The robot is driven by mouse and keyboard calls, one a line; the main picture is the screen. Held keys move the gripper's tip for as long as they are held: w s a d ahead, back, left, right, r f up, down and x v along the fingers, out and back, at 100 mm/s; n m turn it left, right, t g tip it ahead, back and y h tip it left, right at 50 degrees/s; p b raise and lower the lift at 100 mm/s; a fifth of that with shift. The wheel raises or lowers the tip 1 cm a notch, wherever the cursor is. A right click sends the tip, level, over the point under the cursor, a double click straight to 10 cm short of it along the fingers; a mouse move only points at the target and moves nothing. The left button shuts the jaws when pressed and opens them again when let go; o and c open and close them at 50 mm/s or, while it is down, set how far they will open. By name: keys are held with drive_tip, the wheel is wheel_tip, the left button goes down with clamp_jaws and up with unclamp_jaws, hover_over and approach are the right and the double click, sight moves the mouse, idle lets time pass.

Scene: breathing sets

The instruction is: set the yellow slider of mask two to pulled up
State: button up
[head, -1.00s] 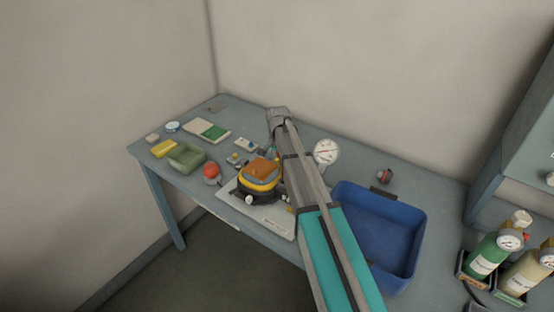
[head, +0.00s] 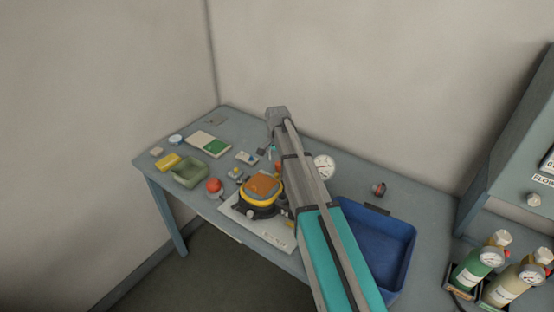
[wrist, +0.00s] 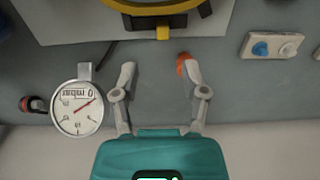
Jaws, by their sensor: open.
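A mask with a yellow rim and orange top (head: 264,188) lies on a white board (head: 246,227) on the table, partly covered by my arm. I cannot read the board's label. In the wrist view, part of the mask's yellow rim (wrist: 170,7) shows at the top edge, with a small yellow tab (wrist: 163,33), apparently the slider, at the board's edge. My gripper (wrist: 156,70) is open and empty, its fingertips apart below the tab and not touching it. In the head view the fingers are mostly hidden behind my arm.
A round gauge (wrist: 76,108) lies left of my gripper. An orange piece (wrist: 183,64) is beside the right fingertip. A plate with blue and white knobs (wrist: 272,47) is at right. A blue bin (head: 377,247) and bottles (head: 478,262) stand right; a green tray (head: 189,173) left.

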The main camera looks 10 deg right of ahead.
drive_tip(key=shift+r+p, duration=2.25)
drive_tip(key=shift+r, duration=0.35)
drive_tip(key=s+d+f+n+b, duration=0.1)
drive_tip(key=s+n, duration=0.7)
drive_tip(key=s, duration=1.9)
drive_tip(key=shift+s+d+f+n, duration=0.15)
drive_tip(key=shift+s+d+n, duration=0.25)
drive_tip(key=shift+d, duration=0.25)
